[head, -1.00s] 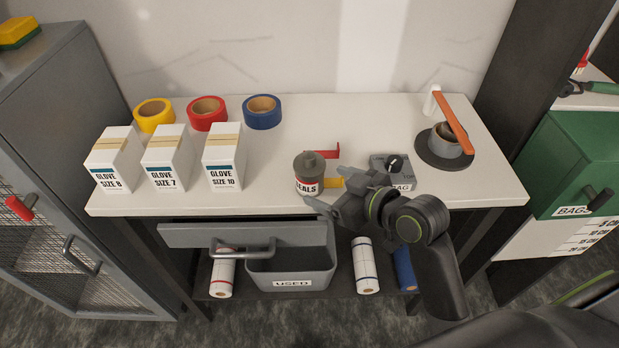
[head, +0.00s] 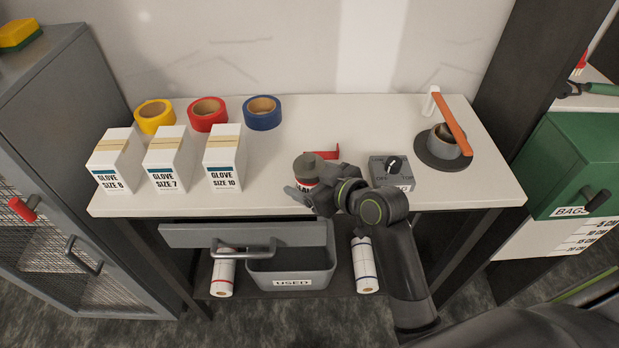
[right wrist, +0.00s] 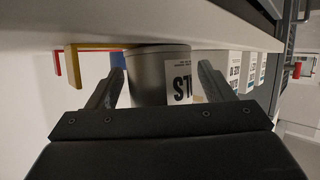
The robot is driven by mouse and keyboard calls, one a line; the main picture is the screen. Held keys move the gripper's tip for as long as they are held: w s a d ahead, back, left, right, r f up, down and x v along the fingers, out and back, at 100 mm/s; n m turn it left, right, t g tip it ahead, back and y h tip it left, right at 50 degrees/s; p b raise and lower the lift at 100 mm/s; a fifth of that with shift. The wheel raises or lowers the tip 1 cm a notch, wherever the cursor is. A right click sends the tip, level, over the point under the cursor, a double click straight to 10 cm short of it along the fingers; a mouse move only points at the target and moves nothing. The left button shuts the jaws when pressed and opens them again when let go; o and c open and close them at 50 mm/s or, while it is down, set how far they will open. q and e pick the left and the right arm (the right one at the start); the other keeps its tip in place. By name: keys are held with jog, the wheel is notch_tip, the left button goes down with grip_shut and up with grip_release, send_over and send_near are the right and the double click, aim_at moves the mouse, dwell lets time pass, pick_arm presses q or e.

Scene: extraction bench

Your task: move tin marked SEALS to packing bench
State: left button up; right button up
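There my right gripper (right wrist: 160,85) has one finger on each side of the tin, with gaps between fingers and tin. It is open and not closed on it. My left gripper is not in view.
White glove boxes (head: 226,165) stand left of the tin. A red bracket (head: 327,154) is just behind it, and a grey box with a knob (head: 391,171) is to its right. Tape rolls (head: 207,113) line the back.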

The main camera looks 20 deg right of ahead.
aim_at(310, 153)
jog(key=c, duration=1.3)
jog(key=shift+o, duration=0.2)
jog(key=shift+r, duration=0.1)
notch_tip(310, 153, up, 10)
jog(key=shift+f+p, duration=0.1)
jog(key=shift+p, duration=0.25)
jog(key=d+r+m+t+h, duration=0.1)
jog(key=d+r+m+h, duration=0.3)
jog(key=r, duration=0.4)
jog(key=shift+s+d+r+m+h, duration=0.35)
jog(key=shift+m+h, duration=0.35)
jog(key=shift+h, duration=0.4)
